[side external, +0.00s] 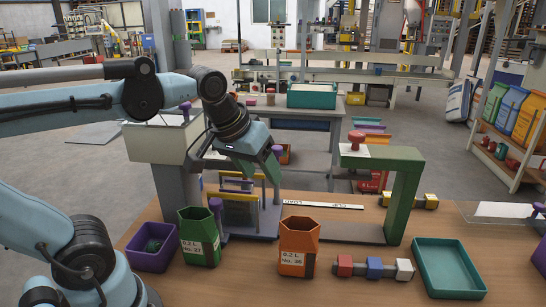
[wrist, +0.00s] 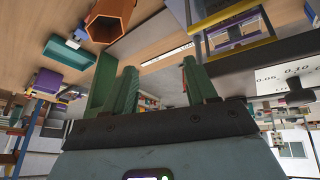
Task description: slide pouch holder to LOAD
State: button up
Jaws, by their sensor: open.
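A frame of grey uprights with purple and yellow bars (side external: 240,211) stands left of centre on the wooden bench and looks like the pouch holder. It also shows at the top right of the wrist view (wrist: 236,32). A white label strip (side external: 322,205) lies right of it, with LOAD-like lettering near its left end. The strip also shows in the wrist view (wrist: 167,57). My gripper (side external: 268,168) is above and slightly right of the frame, apart from it. Its green fingers are spread with nothing between them in the wrist view (wrist: 161,82).
A green hexagonal container (side external: 199,250) and an orange one (side external: 298,262) stand in front. A green arch (side external: 405,205) with a red knob (side external: 356,138) stands right. A purple bin (side external: 150,260), a teal tray (side external: 448,290) and coloured blocks (side external: 374,268) sit near the front edge.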

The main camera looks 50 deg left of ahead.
jog(key=shift+s+d+f+m+t, duration=0.1)
jog(key=shift+s+f+m+t, duration=0.1)
jog(key=shift+f+m, duration=0.4)
jog(key=shift+s+d+f+m+t, duration=0.15)
jog(key=shift+s+f+m, duration=0.15)
jog(key=shift+f, duration=0.55)
jog(key=shift+s+d+f+m+t, duration=0.1)
jog(key=shift+s+f+m+t, duration=0.05)
jog(key=shift+f+m, duration=0.45)
jog(key=shift+f, duration=0.1)
jog(key=c, duration=0.3)
notch_tip(320, 180, up, 6)
jog(key=shift+r, duration=0.1)
grip_shut()
notch_tip(320, 180, up, 12)
jog(key=w+a+n+g+h, duration=0.15)
jog(key=w+a+n, duration=0.25)
jog(key=a+n, duration=0.7)
jog(key=w+a+n+g+h, duration=0.15)
jog(key=w+a+n, duration=0.3)
jog(key=n, duration=1.25)
jog(key=s+a+f+x, duration=0.1)
jog(key=a+x, duration=0.1)
jog(key=x, duration=1.3)
jog(key=shift+s, duration=0.4)
